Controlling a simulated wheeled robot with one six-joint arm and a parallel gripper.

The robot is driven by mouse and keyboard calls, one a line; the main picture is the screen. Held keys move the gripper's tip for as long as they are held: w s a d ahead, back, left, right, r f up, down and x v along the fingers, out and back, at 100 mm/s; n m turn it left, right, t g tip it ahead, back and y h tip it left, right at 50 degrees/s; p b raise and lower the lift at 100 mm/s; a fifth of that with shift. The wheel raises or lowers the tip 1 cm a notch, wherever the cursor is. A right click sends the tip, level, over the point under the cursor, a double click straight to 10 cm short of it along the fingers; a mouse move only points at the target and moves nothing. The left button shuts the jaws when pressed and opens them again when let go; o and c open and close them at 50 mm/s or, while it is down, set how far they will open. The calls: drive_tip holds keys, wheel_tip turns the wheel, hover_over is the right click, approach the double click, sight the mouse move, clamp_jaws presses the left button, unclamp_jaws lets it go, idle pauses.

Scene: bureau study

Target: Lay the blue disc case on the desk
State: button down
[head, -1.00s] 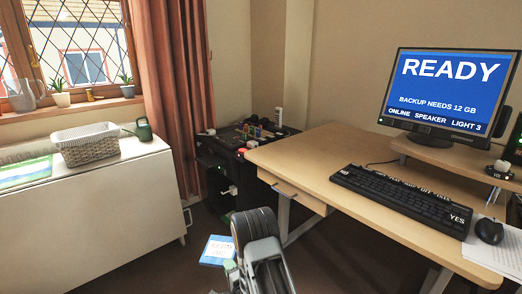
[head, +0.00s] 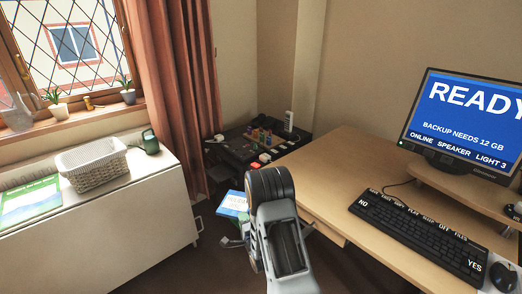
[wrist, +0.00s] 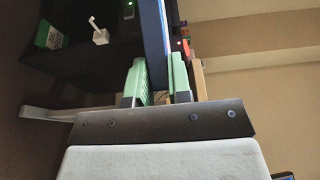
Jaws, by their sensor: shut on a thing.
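The blue disc case (head: 234,205) shows left of my arm in the head view, tilted, with a pale label facing up. In the wrist view the case (wrist: 153,38) is an edge-on blue slab between the green fingertips of my gripper (wrist: 160,80), which is shut on it. In the head view my arm hides most of the gripper and part of the case. The desk (head: 335,165) is to the right, its left edge close to my arm. The case is off the desk, on its left side.
A keyboard (head: 420,232), monitor (head: 464,120) and mouse (head: 503,276) take the desk's right part. Its left part is bare. A black cabinet (head: 232,150) with small items stands behind the case. A white unit (head: 100,225) with a basket (head: 93,166) is at left.

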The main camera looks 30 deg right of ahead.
drive_tip(key=d+r+m+g+h+p, duration=0.1)
drive_tip(key=d+r+h+p, duration=0.15)
drive_tip(key=r+p, duration=0.6)
drive_tip(key=d+r+m+h+p, duration=0.2)
drive_tip(key=d+r+p, duration=0.25)
drive_tip(key=r, duration=0.65)
drive_tip(key=shift+d+f, duration=1.65)
drive_tip(key=shift+d, duration=3.4)
wheel_tip(320, 180, down, 7)
drive_tip(key=b, duration=0.4)
drive_tip(key=shift+w+a+h+b, duration=0.15)
drive_tip(key=shift+w+h+b, duration=0.1)
drive_tip(key=shift+h+b, duration=0.1)
